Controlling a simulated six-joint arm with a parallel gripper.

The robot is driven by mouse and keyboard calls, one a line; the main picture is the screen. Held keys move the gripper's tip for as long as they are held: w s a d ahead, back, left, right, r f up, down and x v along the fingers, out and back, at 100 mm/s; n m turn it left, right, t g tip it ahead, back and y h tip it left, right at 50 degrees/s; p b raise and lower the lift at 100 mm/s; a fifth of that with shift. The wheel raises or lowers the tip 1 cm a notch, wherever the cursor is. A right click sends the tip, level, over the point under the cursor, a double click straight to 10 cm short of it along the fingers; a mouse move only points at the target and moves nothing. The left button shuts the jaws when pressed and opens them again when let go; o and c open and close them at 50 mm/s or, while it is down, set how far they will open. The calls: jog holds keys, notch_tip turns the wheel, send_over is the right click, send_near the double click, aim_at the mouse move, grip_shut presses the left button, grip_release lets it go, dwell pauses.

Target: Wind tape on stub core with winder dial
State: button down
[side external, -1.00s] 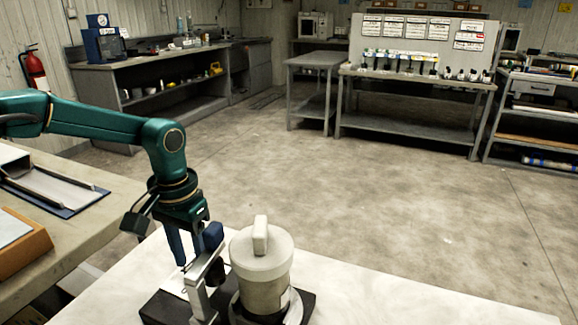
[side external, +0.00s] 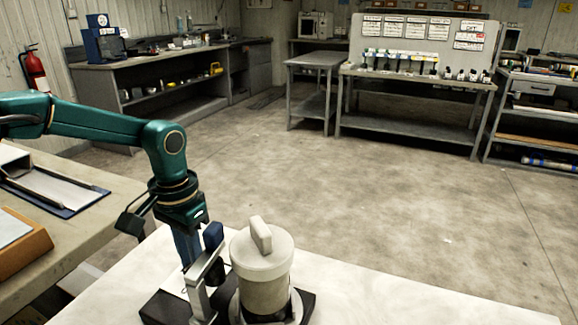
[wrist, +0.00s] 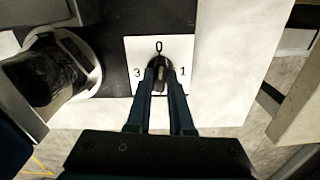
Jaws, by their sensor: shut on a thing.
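The winder dial (wrist: 159,62) is a dark knob on a white plate (wrist: 135,48) marked 0, 1 and 3 in the wrist view. My gripper (wrist: 160,80) is shut on the dial, with one blue finger on each side of it. In the side view my gripper (side external: 196,250) points down behind a grey metal bracket (side external: 205,275), which partly hides the fingers. The stub core (side external: 265,275) stands upright beside it, a pale cylinder under a round cap with a raised handle (side external: 260,235). The wrist view shows a dark rounded part in a pale ring (wrist: 55,75) at left; I cannot tell which part it is.
The winder stands on a dark base (side external: 165,308) on a white tabletop (side external: 400,300), which is clear to the right. Another bench (side external: 75,250) at left holds a clipboard-like tray (side external: 50,188) and a wooden box (side external: 25,250).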

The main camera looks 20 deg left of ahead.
jog(key=m, duration=0.8)
jog(key=shift+m, duration=0.4)
jog(key=m, duration=0.4)
jog(key=shift+m, duration=0.3)
jog(key=m, duration=0.3)
jog(key=shift+r+m, duration=0.1)
jog(key=shift+m, duration=0.2)
jog(key=m, duration=0.4)
jog(key=shift+m, duration=0.3)
jog(key=m, duration=0.9)
jog(key=shift+m, duration=1.8)
